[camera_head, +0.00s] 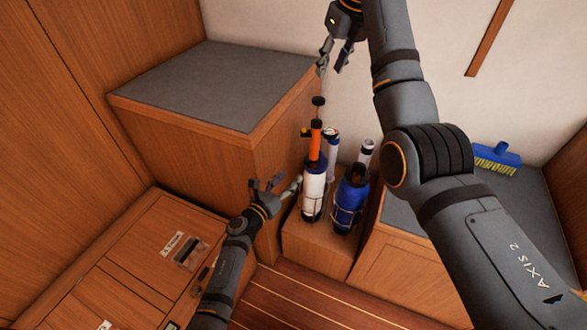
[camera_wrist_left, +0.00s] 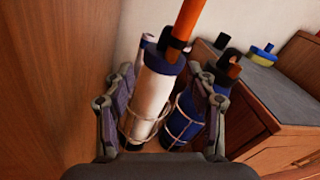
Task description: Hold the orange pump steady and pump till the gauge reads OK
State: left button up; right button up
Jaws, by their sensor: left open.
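The orange pump (camera_head: 315,143) stands upright, with an orange upper tube, a black knob at the top and a white lower body (camera_head: 313,188) with a blue collar. The left wrist view shows its orange tube (camera_wrist_left: 186,22) and white body (camera_wrist_left: 153,95), with cords around the body. My left gripper (camera_head: 283,184) is open at the left of the white body; in its wrist view the body lies ahead between the spread fingers. My right gripper (camera_head: 334,62) hangs above the black knob, fingers apart and empty. I cannot make out a gauge reading.
A blue bottle (camera_head: 350,199) and a white tube stand close right of the pump on a wooden ledge (camera_head: 320,249). A grey-topped wooden box (camera_head: 215,82) is at the left. A blue brush (camera_head: 497,157) lies on the right bench.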

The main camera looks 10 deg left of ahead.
aim_at(311, 154)
pick_arm(q)
notch_tip(311, 154, up, 5)
jog(key=d+m+h, duration=0.2)
jog(key=m, duration=0.4)
jog(key=shift+n+g, duration=0.3)
jog(key=shift+g, duration=0.1)
jog(key=x, duration=1.1)
jog(key=shift+a, duration=0.2)
grip_shut()
